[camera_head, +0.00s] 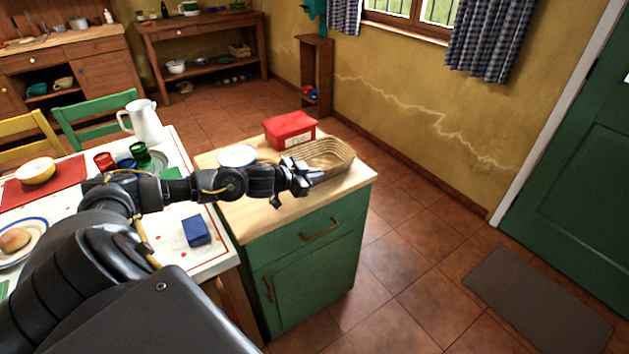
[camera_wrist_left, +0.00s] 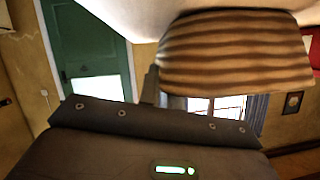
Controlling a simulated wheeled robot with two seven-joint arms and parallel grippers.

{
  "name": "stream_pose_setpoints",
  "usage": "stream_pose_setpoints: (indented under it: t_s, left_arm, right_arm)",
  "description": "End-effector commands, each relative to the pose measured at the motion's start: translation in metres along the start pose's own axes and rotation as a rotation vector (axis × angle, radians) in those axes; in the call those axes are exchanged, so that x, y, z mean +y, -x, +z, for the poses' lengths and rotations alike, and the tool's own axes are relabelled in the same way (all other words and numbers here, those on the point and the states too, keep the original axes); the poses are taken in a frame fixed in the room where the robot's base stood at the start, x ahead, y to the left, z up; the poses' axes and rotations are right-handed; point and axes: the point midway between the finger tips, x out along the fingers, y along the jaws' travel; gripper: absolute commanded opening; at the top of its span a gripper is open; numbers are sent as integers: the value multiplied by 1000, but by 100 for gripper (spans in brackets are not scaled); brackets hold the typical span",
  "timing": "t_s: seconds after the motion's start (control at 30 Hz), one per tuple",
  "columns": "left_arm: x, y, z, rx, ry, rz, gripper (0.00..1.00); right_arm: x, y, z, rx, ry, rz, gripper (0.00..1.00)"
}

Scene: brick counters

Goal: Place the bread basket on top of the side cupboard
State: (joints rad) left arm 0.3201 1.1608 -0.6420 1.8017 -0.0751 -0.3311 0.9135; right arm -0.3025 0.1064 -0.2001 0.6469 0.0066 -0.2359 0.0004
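The bread basket (camera_head: 335,158), a tan woven oval, sits on the pale wooden top (camera_head: 345,189) of the green side cupboard (camera_head: 305,270), at its right end. My left gripper (camera_head: 303,178) is at the near side of the basket and overlaps its near left rim in the head view. Whether it touches the basket, and whether its fingers are open or shut, I cannot tell. My right gripper is out of view.
A red box (camera_head: 290,131) stands behind the basket and a white bowl (camera_head: 237,156) to its left. The dining table (camera_head: 215,262), with a white jug (camera_head: 146,122), cups and a blue box (camera_head: 196,231), adjoins on the left.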

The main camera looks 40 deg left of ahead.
Motion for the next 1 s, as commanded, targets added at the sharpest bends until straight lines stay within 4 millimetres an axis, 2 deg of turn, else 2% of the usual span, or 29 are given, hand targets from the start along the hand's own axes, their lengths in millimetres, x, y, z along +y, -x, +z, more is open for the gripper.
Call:
stream_pose_setpoints:
  t_s: [0.1, 0.27, 0.3, 0.47, 0.8, 1.0]
  left_arm:
    - [-1, 1, -2, 1, 0, 0, 0]
    - [0, -1, 1, 1, 0, 0, 0]
    - [1, -1, 1, 0, 0, 0, 8]
    - [1, 0, 1, 0, 0, 0, 27]
    - [-1, 2, -3, 0, -1, 0, 27]
    - [0, 32, 1, -6, -5, 3, 27]
  right_arm:
    - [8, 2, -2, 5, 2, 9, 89]
    - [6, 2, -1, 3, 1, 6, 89]
    - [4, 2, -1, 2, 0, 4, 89]
    - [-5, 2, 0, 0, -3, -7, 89]
    - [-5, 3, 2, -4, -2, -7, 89]
    - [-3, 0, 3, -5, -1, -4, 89]
